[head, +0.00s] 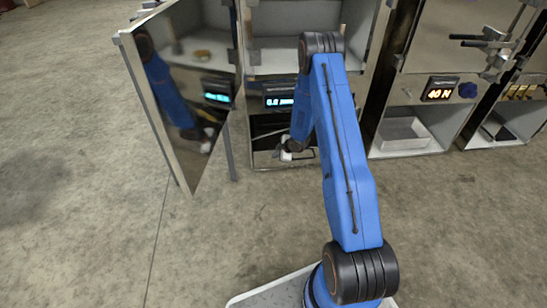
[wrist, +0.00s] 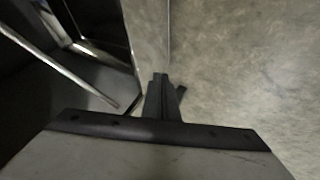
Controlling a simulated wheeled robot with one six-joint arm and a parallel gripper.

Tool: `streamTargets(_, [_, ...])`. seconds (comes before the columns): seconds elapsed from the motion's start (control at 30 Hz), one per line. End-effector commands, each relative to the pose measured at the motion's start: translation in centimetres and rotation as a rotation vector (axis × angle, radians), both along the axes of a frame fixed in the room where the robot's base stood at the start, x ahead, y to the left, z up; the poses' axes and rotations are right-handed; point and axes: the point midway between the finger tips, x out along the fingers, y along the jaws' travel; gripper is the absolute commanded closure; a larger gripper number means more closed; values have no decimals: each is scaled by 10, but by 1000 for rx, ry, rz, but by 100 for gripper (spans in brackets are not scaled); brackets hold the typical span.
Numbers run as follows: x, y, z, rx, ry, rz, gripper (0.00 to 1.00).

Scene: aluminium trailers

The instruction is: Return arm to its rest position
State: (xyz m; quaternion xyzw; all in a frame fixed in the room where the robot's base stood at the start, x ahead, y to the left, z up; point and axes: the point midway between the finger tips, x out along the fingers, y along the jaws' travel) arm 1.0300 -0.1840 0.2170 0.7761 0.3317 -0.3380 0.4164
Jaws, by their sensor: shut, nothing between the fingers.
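My blue arm reaches up and forward from its base in the head view, then bends down at the elbow. Its far end hangs in front of the low open compartment of the middle cabinet. My gripper (wrist: 160,80) points away from the camera in the wrist view, its dark fingers together with nothing between them. In the head view the gripper end is small and partly hidden by the arm. In the wrist view a metal cabinet edge is just left of the fingers, and I cannot tell whether they touch it.
A reflective cabinet door (head: 185,95) stands open to the left of the arm. The middle cabinet has a lit display (head: 280,101). The concrete floor (head: 80,190) at left is clear.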

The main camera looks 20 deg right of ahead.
Motion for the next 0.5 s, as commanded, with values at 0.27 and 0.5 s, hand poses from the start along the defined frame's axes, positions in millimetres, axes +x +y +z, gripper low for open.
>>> streamTargets(0.27, [-24, -10, 34, 1, 0, -1, 100])
streamTargets(0.5, [-33, -14, 47, 0, 1, -1, 100])
